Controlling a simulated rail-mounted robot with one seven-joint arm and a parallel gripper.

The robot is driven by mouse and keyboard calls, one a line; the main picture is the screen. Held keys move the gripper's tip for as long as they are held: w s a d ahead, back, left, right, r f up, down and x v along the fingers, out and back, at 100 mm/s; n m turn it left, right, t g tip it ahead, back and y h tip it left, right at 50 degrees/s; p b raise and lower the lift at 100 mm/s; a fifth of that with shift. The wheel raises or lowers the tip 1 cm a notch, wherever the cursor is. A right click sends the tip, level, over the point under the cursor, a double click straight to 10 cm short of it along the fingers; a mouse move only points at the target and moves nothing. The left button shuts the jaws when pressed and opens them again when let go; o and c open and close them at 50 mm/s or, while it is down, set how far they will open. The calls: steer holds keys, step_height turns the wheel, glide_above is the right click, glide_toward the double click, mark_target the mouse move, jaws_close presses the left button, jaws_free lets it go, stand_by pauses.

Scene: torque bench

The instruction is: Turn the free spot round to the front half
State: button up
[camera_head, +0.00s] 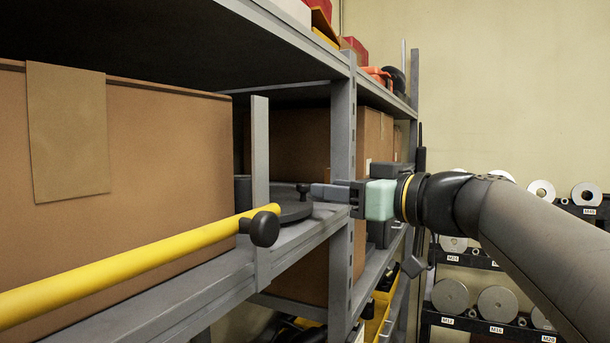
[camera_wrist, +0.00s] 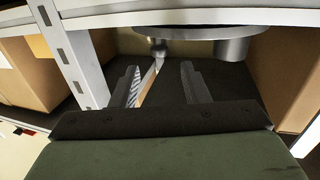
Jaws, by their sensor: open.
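A dark grey round turntable (camera_head: 292,210) lies on the grey shelf, partly hidden behind a thin upright. A short peg with a round head (camera_head: 303,188) stands on its rim on the side toward my gripper. A wider grey cylinder (camera_head: 243,190) shows at the turntable's left. In the wrist view the turntable (camera_wrist: 200,31) appears at the top, with the peg (camera_wrist: 157,47) and the cylinder (camera_wrist: 232,50). My gripper (camera_head: 318,190) is at the shelf front, pointing left, fingertips close to the peg. In the wrist view its fingers (camera_wrist: 159,70) are apart and empty, the peg appearing between them.
A large cardboard box (camera_head: 150,160) fills the shelf at the left. A yellow bar (camera_head: 140,262) with a black knob end crosses in front of the shelf. A shelf post (camera_head: 342,130) stands right beside my gripper. A rack of metal discs (camera_head: 497,303) stands at the right.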

mark_target(308, 186)
steer(key=p+x, duration=0.2)
steer(key=x, duration=0.5)
steer(key=shift+w, duration=0.1)
jaws_close()
